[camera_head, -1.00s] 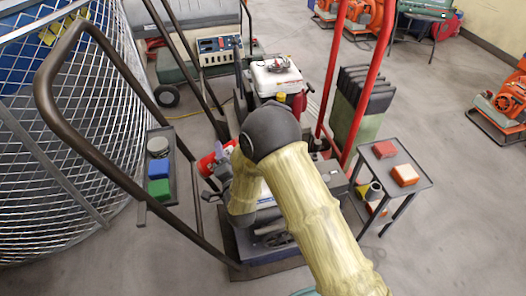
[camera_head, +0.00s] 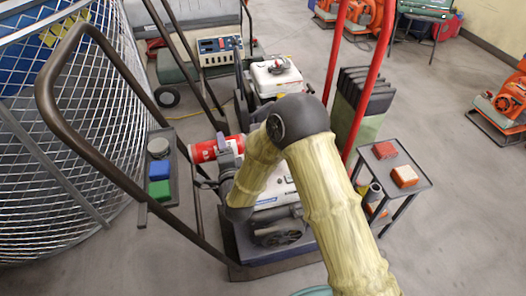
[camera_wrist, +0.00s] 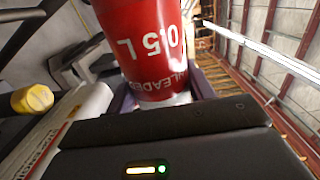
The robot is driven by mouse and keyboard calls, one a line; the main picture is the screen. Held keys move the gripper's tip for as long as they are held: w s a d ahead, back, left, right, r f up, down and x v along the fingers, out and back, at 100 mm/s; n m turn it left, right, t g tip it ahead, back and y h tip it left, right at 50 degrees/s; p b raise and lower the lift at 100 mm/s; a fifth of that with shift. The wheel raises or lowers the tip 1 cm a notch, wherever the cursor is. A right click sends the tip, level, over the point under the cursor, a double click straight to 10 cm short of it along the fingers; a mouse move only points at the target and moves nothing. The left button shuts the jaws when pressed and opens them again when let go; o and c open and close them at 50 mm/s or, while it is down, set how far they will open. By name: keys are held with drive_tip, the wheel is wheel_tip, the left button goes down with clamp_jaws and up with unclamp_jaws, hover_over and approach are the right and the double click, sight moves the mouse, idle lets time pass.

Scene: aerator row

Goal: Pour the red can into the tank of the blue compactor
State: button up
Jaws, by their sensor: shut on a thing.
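The red can (camera_head: 203,151) is held near horizontal above the left side of the compactor in the head view. My gripper (camera_head: 229,145) is shut on it, partly hidden by my arm. In the wrist view the can (camera_wrist: 150,45) fills the top middle, with upside-down white "0.5 L" lettering, between my gripper's fingers (camera_wrist: 163,98). The compactor (camera_head: 243,248) has a dark bluish base, a whitish engine and a long dark handle. My arm covers much of it, and I cannot make out its tank opening. A yellow cap (camera_wrist: 33,98) shows at left in the wrist view.
The dark handle (camera_head: 75,125) rises at left beside a wire-mesh cage (camera_head: 60,190). A machine with a white tank (camera_head: 276,76) and red handle (camera_head: 372,85) stands behind. A small side table (camera_head: 388,160) is at right. Open floor lies further right.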

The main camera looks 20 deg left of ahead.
sight(230, 139)
drive_tip(key=shift+d+r+m+b, duration=0.2)
drive_tip(key=shift+m+b, duration=0.2)
drive_tip(key=shift+m, duration=0.4)
idle(0.7)
drive_tip(key=shift+w+d+m+b, duration=0.2)
drive_tip(key=shift+w+m+b, duration=0.15)
drive_tip(key=shift+m+b, duration=0.35)
idle(2.5)
drive_tip(key=shift+w+d+r+m+p, duration=0.2)
drive_tip(key=shift+d+r+m, duration=0.15)
drive_tip(key=shift+r+m, duration=0.4)
drive_tip(key=shift+w+d+r+m+p, duration=0.1)
drive_tip(key=shift+w+d+r+m, duration=0.15)
drive_tip(key=shift+r+m, duration=0.5)
idle(0.6)
drive_tip(key=shift+d, duration=0.1)
drive_tip(key=shift+w+d+r+m, duration=0.25)
drive_tip(key=shift+d+r+m, duration=0.15)
drive_tip(key=shift+m, duration=0.25)
drive_tip(key=shift+w+d+r+m, duration=0.2)
drive_tip(key=shift+d+r+m, duration=0.1)
drive_tip(key=shift+r+m, duration=0.25)
